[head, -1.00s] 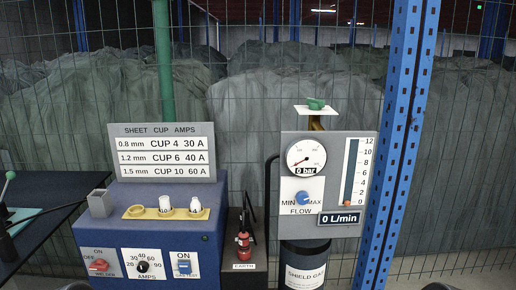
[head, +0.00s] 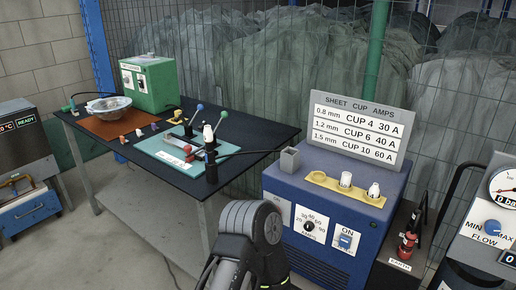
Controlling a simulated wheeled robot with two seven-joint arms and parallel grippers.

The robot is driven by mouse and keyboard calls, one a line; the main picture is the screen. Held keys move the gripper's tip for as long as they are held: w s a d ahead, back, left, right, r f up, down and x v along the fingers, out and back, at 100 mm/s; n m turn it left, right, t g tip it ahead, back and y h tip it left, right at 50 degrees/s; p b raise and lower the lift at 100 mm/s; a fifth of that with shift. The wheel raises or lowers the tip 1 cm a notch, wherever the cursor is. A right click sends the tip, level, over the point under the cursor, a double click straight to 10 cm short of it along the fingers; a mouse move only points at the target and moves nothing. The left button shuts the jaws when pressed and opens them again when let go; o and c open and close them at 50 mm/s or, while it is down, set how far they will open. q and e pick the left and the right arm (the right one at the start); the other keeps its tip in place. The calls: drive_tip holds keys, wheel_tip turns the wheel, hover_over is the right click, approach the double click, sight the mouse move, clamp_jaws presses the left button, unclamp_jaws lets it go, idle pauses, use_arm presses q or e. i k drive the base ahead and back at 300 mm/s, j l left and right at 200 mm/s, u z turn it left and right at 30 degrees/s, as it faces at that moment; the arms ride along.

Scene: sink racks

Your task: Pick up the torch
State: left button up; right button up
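What looks like the torch (head: 211,166) stands on the work table (head: 262,133), a black upright body at the right edge of a teal mat (head: 160,150). A white cup-like tip (head: 208,133) shows at its top, and a black cable runs from it to the right toward the blue welding machine (head: 325,240). Part of my own arm shows at the bottom middle, in front of the table and machine. Neither gripper's fingers are in view.
A green box (head: 148,82) and a glass bowl (head: 108,106) are at the table's far left. A sign (head: 357,130) and a yellow cup holder (head: 330,184) top the machine.

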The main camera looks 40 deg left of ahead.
sight(211, 166)
drive_tip(key=u, duration=1.65)
